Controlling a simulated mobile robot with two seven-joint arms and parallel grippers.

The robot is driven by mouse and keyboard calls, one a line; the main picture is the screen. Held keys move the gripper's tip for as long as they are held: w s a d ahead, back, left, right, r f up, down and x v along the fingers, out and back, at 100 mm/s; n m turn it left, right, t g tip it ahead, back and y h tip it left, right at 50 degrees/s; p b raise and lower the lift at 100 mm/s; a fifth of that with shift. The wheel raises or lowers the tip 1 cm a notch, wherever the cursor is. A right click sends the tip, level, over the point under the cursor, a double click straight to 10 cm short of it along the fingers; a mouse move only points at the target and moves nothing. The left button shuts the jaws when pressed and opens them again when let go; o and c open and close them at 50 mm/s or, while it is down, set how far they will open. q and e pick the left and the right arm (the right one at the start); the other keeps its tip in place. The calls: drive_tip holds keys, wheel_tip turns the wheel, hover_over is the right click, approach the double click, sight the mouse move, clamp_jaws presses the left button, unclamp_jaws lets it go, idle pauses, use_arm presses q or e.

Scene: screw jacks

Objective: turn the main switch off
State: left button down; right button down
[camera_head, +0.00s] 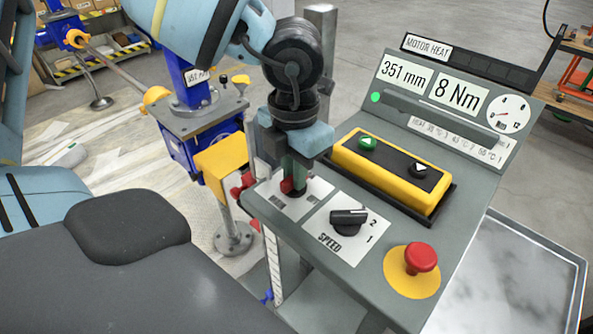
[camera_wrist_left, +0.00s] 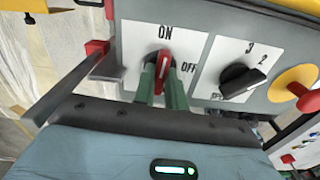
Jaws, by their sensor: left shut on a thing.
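The main switch has a red handle (camera_head: 287,186) on a white plate at the left of the sloped grey control panel (camera_head: 300,232). In the left wrist view the red handle (camera_wrist_left: 163,66) points up toward the ON label, with OFF to its right. My left gripper (camera_head: 294,176) comes down on the switch from above in the head view. In the left wrist view its green fingers (camera_wrist_left: 162,82) are shut on the handle, one on each side. Part of the handle and plate is hidden by the gripper in the head view. My right gripper does not show.
A black speed knob (camera_head: 348,218) is just right of the switch. A red emergency button (camera_head: 420,257) on a yellow disc and a yellow box (camera_head: 388,175) with two arrow buttons are also on the panel. Blue screw jacks (camera_head: 183,148) stand at the left.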

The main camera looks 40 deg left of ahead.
use_arm(q)
drive_tip(key=shift+w+f+m+b, duration=0.1)
drive_tip(key=shift+f+m+b, duration=0.15)
drive_tip(key=shift+m+b, duration=1)
drive_tip(key=m+b, duration=0.3)
drive_tip(key=m, duration=0.1)
drive_tip(key=shift+r+b, duration=0.1)
drive_tip(key=shift+b, duration=0.25)
drive_tip(key=shift+m+b, duration=0.6)
drive_tip(key=shift+m, duration=0.55)
drive_tip(key=m+b, duration=0.1)
drive_tip(key=m, duration=0.2)
drive_tip(key=shift+r+b, duration=0.1)
drive_tip(key=shift+b, duration=0.2)
drive_tip(key=m+b, duration=0.1)
drive_tip(key=m, duration=0.2)
drive_tip(key=shift+m, duration=1.1)
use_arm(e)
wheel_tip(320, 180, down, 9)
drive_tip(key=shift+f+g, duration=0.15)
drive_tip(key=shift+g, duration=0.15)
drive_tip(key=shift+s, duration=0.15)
use_arm(q)
drive_tip(key=c, duration=1.4)
unclamp_jaws()
drive_tip(key=shift+c, duration=0.2)
